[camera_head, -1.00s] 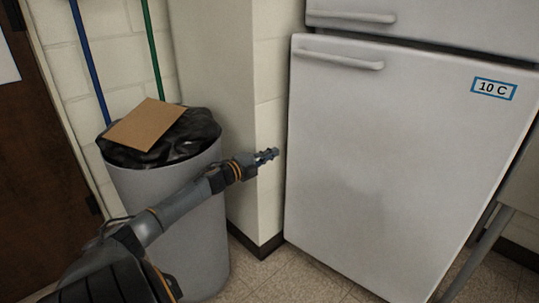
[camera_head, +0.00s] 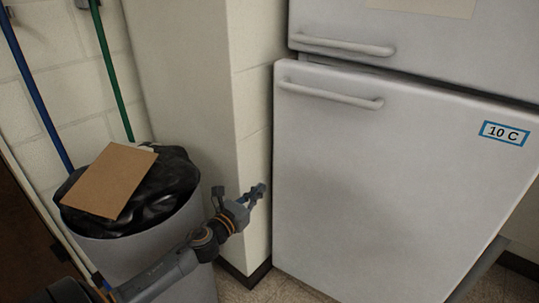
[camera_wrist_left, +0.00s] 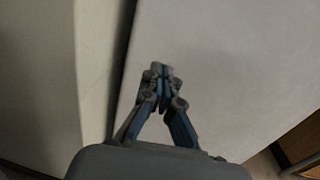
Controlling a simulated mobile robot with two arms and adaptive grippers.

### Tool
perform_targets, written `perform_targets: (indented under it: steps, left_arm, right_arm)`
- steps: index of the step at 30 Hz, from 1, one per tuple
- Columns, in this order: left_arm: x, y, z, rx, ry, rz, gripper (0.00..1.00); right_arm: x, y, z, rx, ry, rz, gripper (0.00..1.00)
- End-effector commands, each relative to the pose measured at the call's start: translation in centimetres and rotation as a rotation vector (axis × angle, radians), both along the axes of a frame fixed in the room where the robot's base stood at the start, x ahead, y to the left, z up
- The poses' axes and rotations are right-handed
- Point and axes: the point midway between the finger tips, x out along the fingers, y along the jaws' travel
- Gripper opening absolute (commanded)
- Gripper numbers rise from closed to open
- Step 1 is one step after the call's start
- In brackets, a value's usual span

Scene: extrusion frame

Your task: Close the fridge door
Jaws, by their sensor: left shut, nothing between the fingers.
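The fridge has a white lower door (camera_head: 370,190) with a bar handle (camera_head: 331,96) near its top left and a "10 C" label (camera_head: 504,133) at right. Its left edge sticks out past the upper door (camera_head: 430,50), and a dark gap shows between them, so it looks slightly ajar. My left gripper (camera_head: 259,192) is shut and empty, close to the left edge of the lower door, in front of the wall corner. In the left wrist view the shut fingers (camera_wrist_left: 161,72) overlap the pale door face (camera_wrist_left: 240,60); contact cannot be told. My right gripper is out of view.
A grey bin (camera_head: 135,255) with a black bag and cardboard (camera_head: 108,181) on top stands left of the fridge, behind my left arm. A wall column (camera_head: 190,80) is between them. Blue and green poles (camera_head: 112,75) lean at far left.

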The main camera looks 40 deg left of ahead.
Motion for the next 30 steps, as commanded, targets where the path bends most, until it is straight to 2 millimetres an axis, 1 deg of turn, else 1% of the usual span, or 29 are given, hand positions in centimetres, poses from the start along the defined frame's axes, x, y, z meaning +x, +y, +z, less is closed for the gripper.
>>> perform_targets:
  steps: [2, 5, 8, 13, 21, 27, 30]
  left_arm:
    - [0.2, -0.2, 0.1, 0.018, -0.002, 0.001, 0.00]
    - [1.1, -0.2, 0.1, 0.021, -0.003, 0.001, 0.00]
    - [2.6, -0.1, 0.2, 0.019, -0.004, 0.001, 0.00]
    - [5.7, 0.1, 0.1, 0.017, -0.003, 0.002, 0.00]
    - [10.5, 0.3, 0.1, 0.016, -0.003, 0.002, 0.00]
    - [12.9, 0.4, 0.0, 0.015, -0.001, 0.002, 0.00]
    - [13.6, 0.4, 0.0, 0.016, -0.001, 0.001, 0.00]
  right_arm:
    - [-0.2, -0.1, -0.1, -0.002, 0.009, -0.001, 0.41]
    - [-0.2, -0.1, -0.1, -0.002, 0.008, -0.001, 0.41]
    - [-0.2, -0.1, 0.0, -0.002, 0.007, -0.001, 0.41]
    - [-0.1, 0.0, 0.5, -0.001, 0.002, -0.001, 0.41]
    - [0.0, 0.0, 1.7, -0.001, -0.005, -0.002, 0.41]
    - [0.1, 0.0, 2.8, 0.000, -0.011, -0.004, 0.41]
    - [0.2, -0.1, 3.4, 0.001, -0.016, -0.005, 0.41]
